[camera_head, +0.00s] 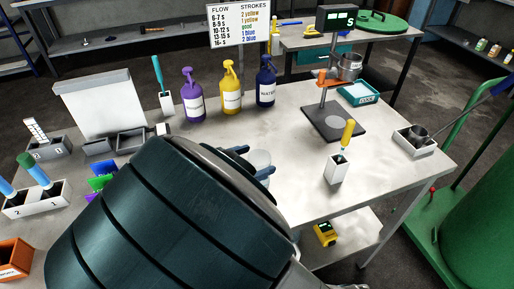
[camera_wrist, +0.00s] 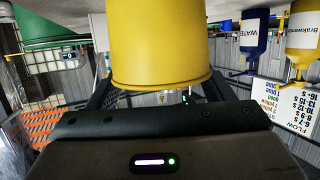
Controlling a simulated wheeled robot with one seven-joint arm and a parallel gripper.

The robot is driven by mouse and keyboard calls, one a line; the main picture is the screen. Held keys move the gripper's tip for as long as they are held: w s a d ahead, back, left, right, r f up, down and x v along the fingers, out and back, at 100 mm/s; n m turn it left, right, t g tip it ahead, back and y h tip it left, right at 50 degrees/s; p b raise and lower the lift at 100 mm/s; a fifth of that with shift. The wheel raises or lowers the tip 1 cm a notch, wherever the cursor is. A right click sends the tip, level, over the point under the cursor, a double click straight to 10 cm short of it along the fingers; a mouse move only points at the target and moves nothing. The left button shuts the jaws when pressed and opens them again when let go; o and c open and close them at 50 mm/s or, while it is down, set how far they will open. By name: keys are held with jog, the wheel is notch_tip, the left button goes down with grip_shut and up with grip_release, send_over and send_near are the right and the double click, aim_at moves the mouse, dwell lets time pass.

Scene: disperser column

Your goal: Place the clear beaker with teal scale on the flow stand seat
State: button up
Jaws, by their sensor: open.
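The flow stand (camera_head: 323,92) is at the back right of the table in the head view, with a dark square base (camera_head: 334,122), an orange clamp and a metal cup (camera_head: 347,66).
Purple (camera_head: 193,98), yellow (camera_head: 231,92) and blue (camera_head: 265,85) bottles stand behind my gripper. A white holder (camera_head: 337,169) with a yellow-handled tool stands right, before the stand. A teal-edged tray (camera_head: 358,93) lies beside the stand. Bare tabletop lies between the vessel and stand.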

jog(key=shift+w+d+f, duration=0.15)
jog(key=shift+w+d, duration=0.15)
jog(key=shift+c, duration=0.3)
jog(key=c, duration=1.4)
jog(key=shift+r, duration=0.2)
